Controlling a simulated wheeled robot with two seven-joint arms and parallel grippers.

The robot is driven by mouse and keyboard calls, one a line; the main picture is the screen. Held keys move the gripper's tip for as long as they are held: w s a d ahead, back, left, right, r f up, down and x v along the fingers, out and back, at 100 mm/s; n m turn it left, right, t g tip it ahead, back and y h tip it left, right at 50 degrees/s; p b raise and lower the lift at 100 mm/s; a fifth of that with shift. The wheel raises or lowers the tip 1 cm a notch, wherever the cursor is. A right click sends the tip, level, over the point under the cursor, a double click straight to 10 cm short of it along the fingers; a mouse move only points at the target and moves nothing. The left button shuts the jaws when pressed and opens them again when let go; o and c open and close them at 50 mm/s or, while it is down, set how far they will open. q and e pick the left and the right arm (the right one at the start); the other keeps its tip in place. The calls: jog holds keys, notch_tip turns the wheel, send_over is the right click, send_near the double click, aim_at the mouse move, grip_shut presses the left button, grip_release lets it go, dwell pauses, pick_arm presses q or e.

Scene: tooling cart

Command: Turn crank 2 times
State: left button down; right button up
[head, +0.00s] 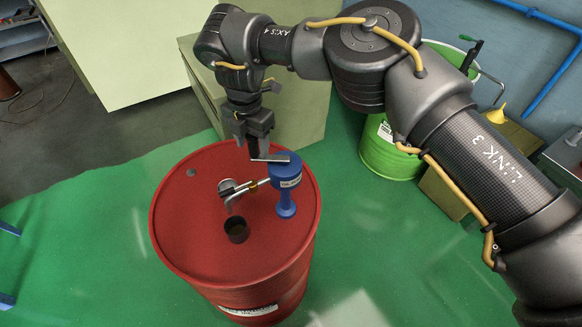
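A blue pump (286,180) with a label stands on the red drum, toward its back right. Its crank (271,157) is a flat grey bar on top, with its outer end pointing left in the picture. My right gripper (252,142) points down from above at that outer end, and dark parts there overlap the crank's grip. I cannot tell whether the fingers are shut on the grip or just around it. My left gripper is not in view.
The red drum (190,225) stands on a green floor. A metal spout (230,192) runs left from the pump beside an open dark hole (236,230). A green drum (388,150), a cardboard box (440,192) and a yellow funnel (497,113) stand behind, at right.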

jog(key=shift+d, duration=0.1)
jog(key=shift+r+p, duration=0.4)
jog(key=shift+r, duration=0.15)
jog(key=shift+r+p, duration=0.65)
jog(key=shift+r, duration=3.35)
